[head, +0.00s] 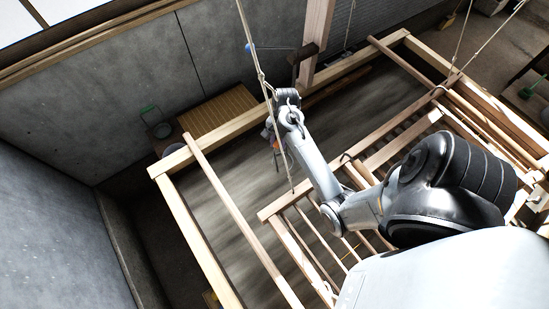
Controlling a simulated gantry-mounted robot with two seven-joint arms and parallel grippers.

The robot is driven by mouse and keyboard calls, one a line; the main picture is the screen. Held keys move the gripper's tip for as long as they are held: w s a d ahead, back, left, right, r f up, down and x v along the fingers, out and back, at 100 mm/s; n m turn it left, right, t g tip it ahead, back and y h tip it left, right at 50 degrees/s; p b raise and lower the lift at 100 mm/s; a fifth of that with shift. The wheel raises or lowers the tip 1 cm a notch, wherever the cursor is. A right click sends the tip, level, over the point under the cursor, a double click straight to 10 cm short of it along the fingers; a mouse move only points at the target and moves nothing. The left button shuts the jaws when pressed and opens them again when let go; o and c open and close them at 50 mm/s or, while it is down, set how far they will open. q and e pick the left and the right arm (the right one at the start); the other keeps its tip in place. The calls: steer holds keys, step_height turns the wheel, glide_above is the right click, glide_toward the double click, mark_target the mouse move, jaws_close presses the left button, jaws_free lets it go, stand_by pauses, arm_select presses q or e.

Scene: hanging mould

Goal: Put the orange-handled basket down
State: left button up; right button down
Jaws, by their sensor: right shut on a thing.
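My right arm reaches from the lower right over the wooden frame to its far beam. My right gripper (275,146) points down there, small and partly hidden by my own wrist. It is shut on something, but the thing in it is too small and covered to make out. A small orange patch (267,133) shows beside the gripper and may be part of the orange handle. I cannot make out the basket's body or whether it touches anything. My left gripper is not in view.
A large wooden frame (206,266) surrounds a vat of grey liquid (222,228). A slatted mould (296,249) hangs on ropes (257,62) at the right.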

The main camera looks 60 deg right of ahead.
steer(key=s+d+f+m+t+y+b, duration=0.15)
steer(key=s+f+m+b, duration=0.35)
steer(key=s+f, duration=0.5)
steer(key=w+a+f+b, duration=0.1)
steer(key=w+f+b, duration=0.1)
steer(key=w+f, duration=1)
steer(key=shift+w+a+f+m+t, duration=0.2)
steer(key=shift+w+f+m+t, duration=0.1)
steer(key=shift+m+t, duration=0.1)
steer(key=shift+f, duration=0.15)
steer(key=c, duration=0.9)
jaws_free()
